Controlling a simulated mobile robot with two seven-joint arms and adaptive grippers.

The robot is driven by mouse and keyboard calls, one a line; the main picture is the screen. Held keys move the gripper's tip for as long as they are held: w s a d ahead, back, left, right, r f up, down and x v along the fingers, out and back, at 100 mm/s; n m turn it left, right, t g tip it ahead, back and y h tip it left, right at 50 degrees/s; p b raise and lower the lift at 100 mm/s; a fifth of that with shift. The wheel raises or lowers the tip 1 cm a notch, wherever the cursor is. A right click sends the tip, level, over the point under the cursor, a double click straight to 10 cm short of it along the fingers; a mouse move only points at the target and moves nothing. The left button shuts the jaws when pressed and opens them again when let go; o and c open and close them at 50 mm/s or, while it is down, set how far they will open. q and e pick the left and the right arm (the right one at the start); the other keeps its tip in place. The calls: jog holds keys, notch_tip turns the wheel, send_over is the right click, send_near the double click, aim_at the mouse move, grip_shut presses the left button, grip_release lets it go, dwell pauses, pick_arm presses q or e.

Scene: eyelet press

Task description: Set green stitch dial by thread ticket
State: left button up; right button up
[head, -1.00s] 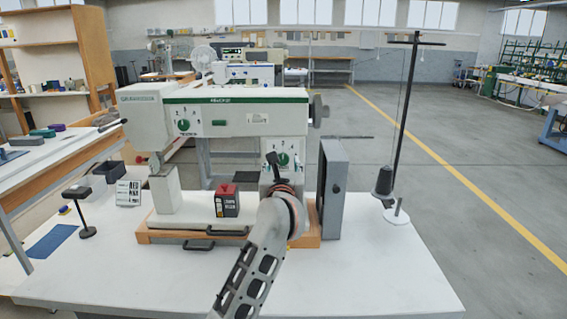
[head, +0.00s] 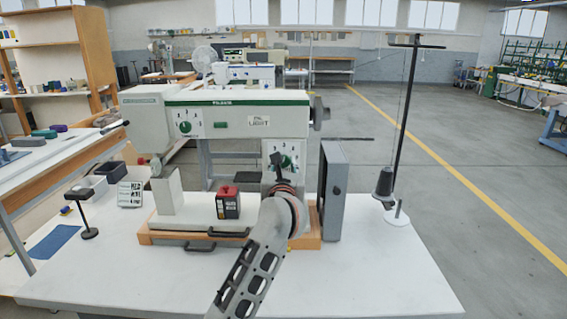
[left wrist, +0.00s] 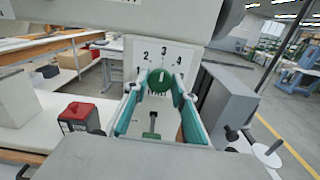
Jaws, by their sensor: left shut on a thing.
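The green stitch dial (left wrist: 160,80) is on the machine's right column, below a scale where 2, 3 and 4 show. Its light mark seems to point up, near 3. My left gripper (left wrist: 160,88) is shut on this dial, with a teal finger on each side. In the head view the left gripper (head: 277,160) is in front of the column and partly hides the dial. A small card with dark lettering (head: 130,194), possibly the thread ticket, stands left of the machine; I cannot read it surely. My right gripper is not in view.
A second green dial (head: 185,127) is on the machine's left head. A red-topped dark box (head: 228,205) stands on the machine bed. A grey upright box (head: 334,190) and a thread stand with a dark cone (head: 384,182) are at the right. The front right tabletop is clear.

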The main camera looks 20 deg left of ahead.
pick_arm(q)
jog(key=m+p, duration=0.5)
jog(key=p, duration=0.2)
jog(key=shift+r, duration=0.15)
jog(key=shift+m+p, duration=0.35)
jog(key=shift+m, duration=0.15)
jog(key=shift+f+m+p, duration=0.2)
jog(key=shift+m+p, duration=0.25)
jog(key=shift+m, duration=0.55)
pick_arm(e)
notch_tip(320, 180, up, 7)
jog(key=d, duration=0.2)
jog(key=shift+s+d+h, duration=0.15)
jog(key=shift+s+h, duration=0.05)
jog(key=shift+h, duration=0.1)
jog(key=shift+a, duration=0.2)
pick_arm(q)
jog(key=o, duration=1.1)
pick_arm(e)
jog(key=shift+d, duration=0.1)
